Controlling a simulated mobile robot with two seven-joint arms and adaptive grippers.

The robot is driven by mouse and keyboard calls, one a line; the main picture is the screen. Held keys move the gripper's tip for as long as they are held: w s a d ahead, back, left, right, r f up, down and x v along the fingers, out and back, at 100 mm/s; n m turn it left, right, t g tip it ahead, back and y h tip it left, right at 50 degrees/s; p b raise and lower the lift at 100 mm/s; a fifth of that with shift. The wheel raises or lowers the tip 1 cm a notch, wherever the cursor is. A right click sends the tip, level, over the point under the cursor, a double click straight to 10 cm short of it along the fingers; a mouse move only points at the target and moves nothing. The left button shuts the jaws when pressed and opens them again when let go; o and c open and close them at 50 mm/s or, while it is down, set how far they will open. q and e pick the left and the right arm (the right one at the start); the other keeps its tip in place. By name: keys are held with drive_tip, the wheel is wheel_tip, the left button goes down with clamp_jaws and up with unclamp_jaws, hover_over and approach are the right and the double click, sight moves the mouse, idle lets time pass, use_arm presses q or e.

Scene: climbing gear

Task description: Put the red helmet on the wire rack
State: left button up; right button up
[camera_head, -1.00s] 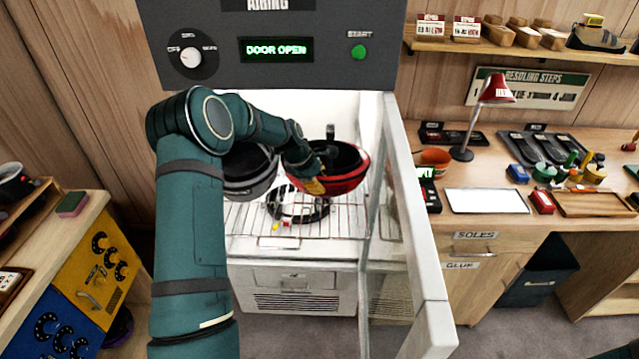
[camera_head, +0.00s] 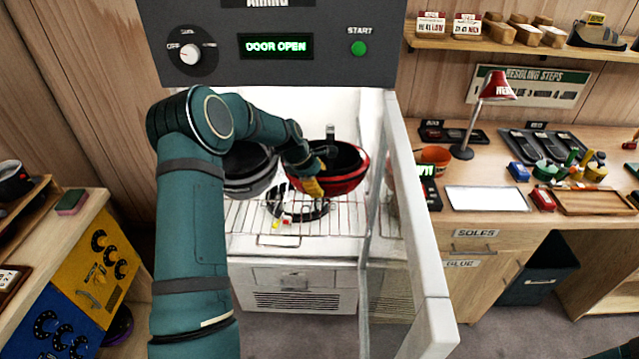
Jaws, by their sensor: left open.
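The red helmet (camera_head: 345,181) sits upside down inside the open cabinet, its dark inside facing up. It is at the right of the wire rack (camera_head: 340,221); whether it rests fully on the wires is hard to tell. My left gripper (camera_head: 315,188), with yellow fingertips, is at the helmet's front left rim, very close to it or touching. Its jaws are open, though the fingers are partly hidden against the helmet. My right gripper is not in view.
A grey helmet (camera_head: 246,170) sits on the rack's left, partly behind my arm. A black coiled item (camera_head: 298,208) lies between them. The cabinet door (camera_head: 420,240) stands open at the right. A workbench (camera_head: 470,219) is beyond it.

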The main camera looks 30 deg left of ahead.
use_arm(q)
drive_tip(key=v, duration=1.2)
drive_tip(key=shift+f, duration=0.1)
